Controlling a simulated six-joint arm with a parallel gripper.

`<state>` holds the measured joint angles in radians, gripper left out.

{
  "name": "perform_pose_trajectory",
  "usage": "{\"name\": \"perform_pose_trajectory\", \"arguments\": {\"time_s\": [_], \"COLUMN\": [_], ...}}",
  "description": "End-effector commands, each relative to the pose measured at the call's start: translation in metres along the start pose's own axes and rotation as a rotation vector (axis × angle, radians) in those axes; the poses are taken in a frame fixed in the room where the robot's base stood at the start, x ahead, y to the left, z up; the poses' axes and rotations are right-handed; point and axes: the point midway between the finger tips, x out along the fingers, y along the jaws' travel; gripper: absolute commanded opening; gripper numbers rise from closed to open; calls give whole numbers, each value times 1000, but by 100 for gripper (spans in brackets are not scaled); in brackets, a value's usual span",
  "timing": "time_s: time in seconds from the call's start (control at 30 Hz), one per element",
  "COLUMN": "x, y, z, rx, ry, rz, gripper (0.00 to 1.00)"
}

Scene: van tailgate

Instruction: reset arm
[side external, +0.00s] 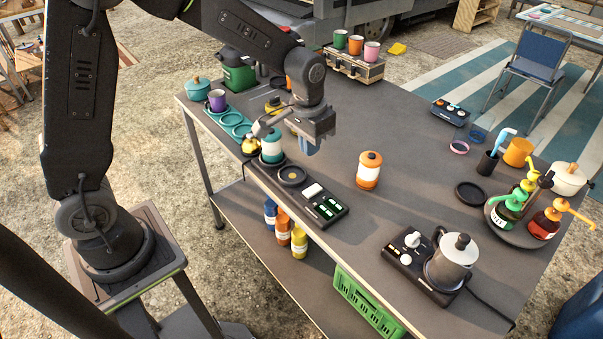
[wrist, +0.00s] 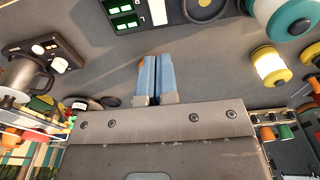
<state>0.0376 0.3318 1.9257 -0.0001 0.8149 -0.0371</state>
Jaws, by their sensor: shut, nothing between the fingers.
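My gripper (side external: 308,146) hangs above the grey table, left of the middle, with its blue fingers pointing down. In the wrist view the two blue fingers (wrist: 152,78) lie side by side, shut with nothing between them. An orange canister with a white band (side external: 369,170) stands upright on the table, to the right of my gripper and apart from it. A teal and white canister (side external: 271,146) stands left of my gripper.
A black panel with green displays (side external: 325,206) lies along the near edge. A metal pot (side external: 453,262) stands on a burner unit at the right. Pump bottles (side external: 510,207) stand on a round tray. A crate with cups (side external: 355,68) is at the back. The table's middle is mostly clear.

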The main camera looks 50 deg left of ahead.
Motion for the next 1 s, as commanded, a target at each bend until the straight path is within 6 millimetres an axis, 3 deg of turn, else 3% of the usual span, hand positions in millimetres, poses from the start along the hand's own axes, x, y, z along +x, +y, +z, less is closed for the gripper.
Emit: {"name": "perform_pose_trajectory", "arguments": {"time_s": [0.03,0.2,0.4,0.7,1.0], "x": [-22,-76,-120,-145,-145], "y": [-2,-6,-10,-14,-15], "z": [9,48,103,175,194], "rx": [-1,0,-1,0,0], "ry": [35,131,242,384,423], "rz": [1,2,2,-1,-3], "gripper": [0,0,0,0,0]}}
